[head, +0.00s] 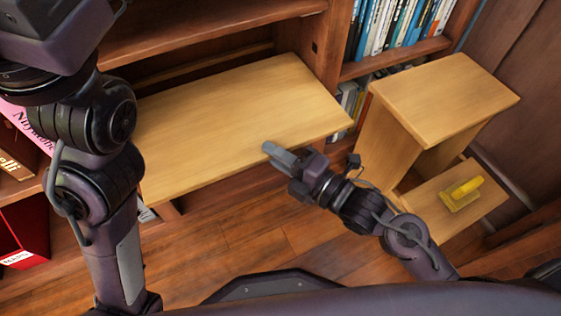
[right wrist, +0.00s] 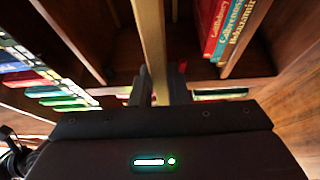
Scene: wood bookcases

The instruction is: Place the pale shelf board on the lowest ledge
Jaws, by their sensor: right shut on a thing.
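The pale shelf board (head: 235,115) reaches into the middle bookcase opening, with its front part sticking out over the floor. My right gripper (head: 272,150) is shut on the board's front edge, right of its middle. In the right wrist view the board (right wrist: 152,45) shows edge-on as a pale strip running between the fingers (right wrist: 160,85). The ledges under the board are hidden by it, so I cannot tell whether it rests on one. My left arm crosses the left side of the head view; its gripper is out of view.
A fixed shelf (head: 200,30) spans the opening above the board. A light wood step stool (head: 445,95) stands at the right, with a yellow object (head: 462,192) on its lower step. Books (head: 395,25) fill the right bookcase; a red binder (head: 25,235) is at left. Floor (head: 240,245) in front is clear.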

